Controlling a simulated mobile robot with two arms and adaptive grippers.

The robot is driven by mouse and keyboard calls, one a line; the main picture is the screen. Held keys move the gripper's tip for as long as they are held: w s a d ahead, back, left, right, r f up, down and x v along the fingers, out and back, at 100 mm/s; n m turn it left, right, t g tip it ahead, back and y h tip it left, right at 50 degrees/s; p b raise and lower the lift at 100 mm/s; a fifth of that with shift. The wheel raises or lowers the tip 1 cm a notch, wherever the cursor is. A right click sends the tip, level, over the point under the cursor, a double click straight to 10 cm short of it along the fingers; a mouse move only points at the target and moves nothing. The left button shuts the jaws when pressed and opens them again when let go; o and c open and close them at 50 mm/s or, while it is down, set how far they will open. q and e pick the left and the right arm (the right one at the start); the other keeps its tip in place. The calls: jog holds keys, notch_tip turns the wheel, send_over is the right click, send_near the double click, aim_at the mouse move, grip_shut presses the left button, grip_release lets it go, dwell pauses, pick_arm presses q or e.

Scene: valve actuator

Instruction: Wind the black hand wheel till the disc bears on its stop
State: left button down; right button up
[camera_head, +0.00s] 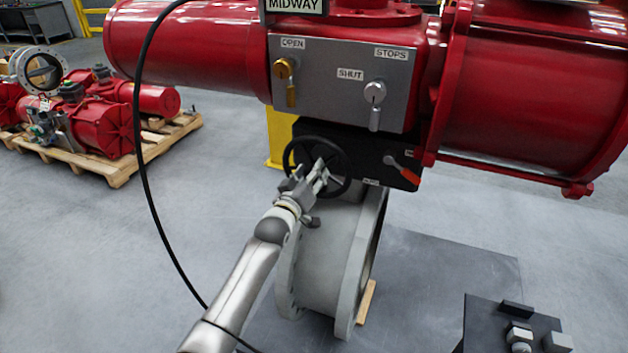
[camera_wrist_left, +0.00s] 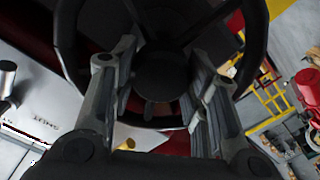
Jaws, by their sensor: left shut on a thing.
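The black hand wheel (camera_head: 349,167) stands on the front of a black gearbox (camera_head: 375,150) under the red actuator. My left gripper (camera_head: 318,174) is at the wheel, shut on it. In the left wrist view the fingers lie on either side of the wheel's hub (camera_wrist_left: 160,78), inside the round rim; the exact contact is dark. The grey valve body (camera_head: 322,250) stands below; its disc and stop are not visible. A sign (camera_head: 295,5) above reads MIDWAY. My right gripper is not in view.
A red-tipped lever (camera_head: 405,170) is right of the wheel. A grey panel (camera_head: 335,85) above carries gold and silver handles, labelled OPEN, SHUT and STOPS. A black cable (camera_head: 150,190) hangs left. A dark box (camera_head: 510,330) stands front right. A loaded pallet (camera_head: 120,170) is back left.

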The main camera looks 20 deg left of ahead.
pick_arm(q)
jog(key=shift+n, duration=1)
jog(key=shift+f+n, duration=0.1)
jog(key=shift+n, duration=0.8)
jog(key=shift+a+n, duration=0.1)
jog(key=shift+n, duration=0.9)
jog(key=n, duration=0.5)
jog(key=shift+f, duration=0.1)
jog(key=shift+f+n+p, duration=0.1)
jog(key=shift+n+p, duration=0.3)
jog(key=shift+n, duration=2)
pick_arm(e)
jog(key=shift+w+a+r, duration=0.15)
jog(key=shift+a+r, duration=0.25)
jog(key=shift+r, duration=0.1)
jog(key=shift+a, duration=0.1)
pick_arm(q)
jog(key=c, duration=0.8)
grip_release()
